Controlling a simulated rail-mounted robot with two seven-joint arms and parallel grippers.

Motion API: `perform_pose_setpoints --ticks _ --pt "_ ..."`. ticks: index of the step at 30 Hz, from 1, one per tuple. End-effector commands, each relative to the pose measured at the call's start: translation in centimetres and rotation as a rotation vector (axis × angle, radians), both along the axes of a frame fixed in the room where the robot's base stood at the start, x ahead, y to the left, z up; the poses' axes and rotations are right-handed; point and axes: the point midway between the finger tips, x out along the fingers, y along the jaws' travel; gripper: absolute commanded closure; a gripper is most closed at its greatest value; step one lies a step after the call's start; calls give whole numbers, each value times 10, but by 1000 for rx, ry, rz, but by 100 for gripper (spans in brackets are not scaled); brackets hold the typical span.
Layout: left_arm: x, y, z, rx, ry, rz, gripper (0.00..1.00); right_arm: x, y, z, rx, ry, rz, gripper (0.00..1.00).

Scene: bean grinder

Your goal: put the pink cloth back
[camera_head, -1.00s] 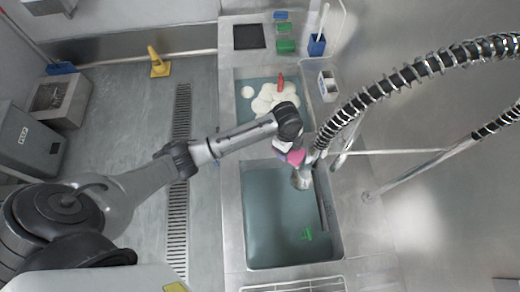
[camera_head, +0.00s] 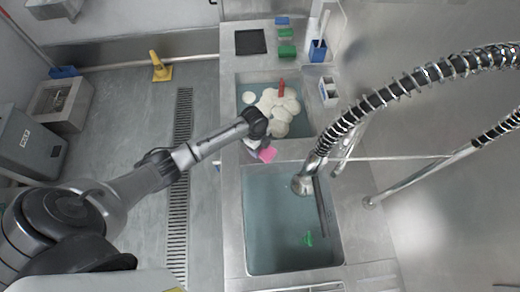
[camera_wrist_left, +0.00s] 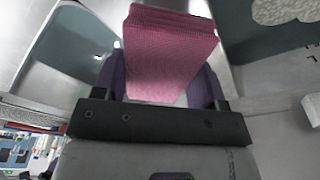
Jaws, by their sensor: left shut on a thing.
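The pink cloth (camera_head: 267,154) is in my left gripper (camera_head: 258,147), above the metal divider between the two sinks in the head view. In the left wrist view the pink cloth (camera_wrist_left: 168,50) looks like a folded, textured block. It sits between the two purple-grey fingers of my left gripper (camera_wrist_left: 165,85), which are shut on it. Part of the cloth is hidden by the gripper in the head view. My right gripper is not in view.
The near sink (camera_head: 285,225) holds water and a small green item (camera_head: 308,239). A spring-hose faucet (camera_head: 345,120) arches at right. Green sponges (camera_head: 287,51) and a blue holder (camera_head: 318,50) stand at the back.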

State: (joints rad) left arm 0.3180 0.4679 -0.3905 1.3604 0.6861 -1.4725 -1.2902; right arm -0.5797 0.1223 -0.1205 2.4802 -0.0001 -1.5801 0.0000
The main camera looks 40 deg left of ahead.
Motion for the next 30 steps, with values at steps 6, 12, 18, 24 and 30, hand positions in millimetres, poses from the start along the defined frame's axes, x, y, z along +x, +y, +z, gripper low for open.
perform_pose_setpoints --ticks 6,12,18,24,30 --pt "0 -1 -27 0 1 1 54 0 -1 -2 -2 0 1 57" --pt "0 -1 -32 0 0 1 54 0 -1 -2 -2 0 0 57" --pt "0 -1 -32 0 0 1 54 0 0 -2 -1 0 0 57" --pt "0 -1 -35 0 0 0 29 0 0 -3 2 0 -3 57" --pt "0 -1 -35 0 0 1 10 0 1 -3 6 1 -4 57"
